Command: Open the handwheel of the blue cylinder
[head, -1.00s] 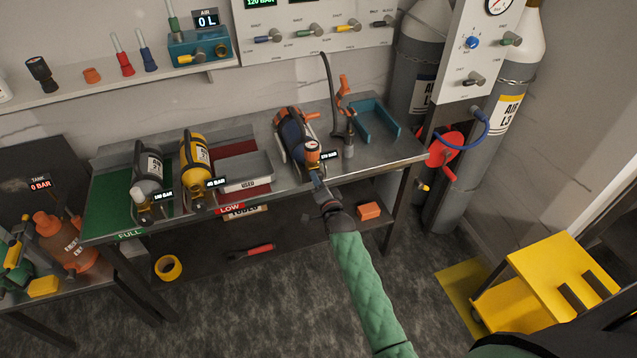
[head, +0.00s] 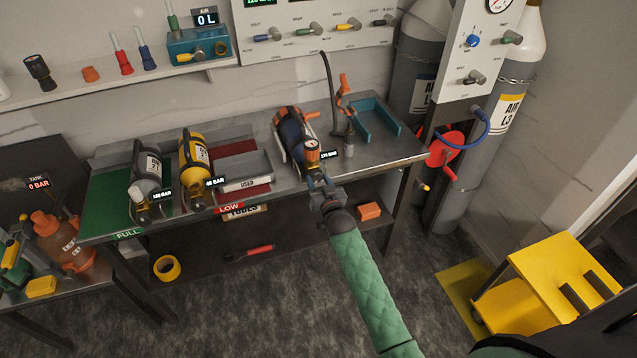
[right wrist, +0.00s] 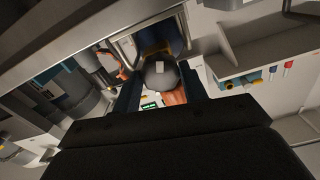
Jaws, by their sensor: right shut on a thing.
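The blue cylinder (head: 291,133) lies on the metal bench in an orange-ended cradle, its valve end toward me. An orange fitting with a small round gauge (head: 312,147) sits at that end, beside a small pressure label. My right gripper (head: 319,184) reaches up to this valve end and is shut on the handwheel, which the fingers mostly hide in the head view. In the right wrist view a round dark grey knob (right wrist: 161,73) sits between the two fingers, with the blue cylinder behind it. My left gripper is not in view.
A grey cylinder (head: 148,172) and a yellow cylinder (head: 194,163) lie on the bench's left, near the grey USED tray (head: 246,171). A teal holder (head: 378,131) and a dark hose (head: 328,85) stand right of the blue cylinder. A yellow cart (head: 540,285) stands at lower right.

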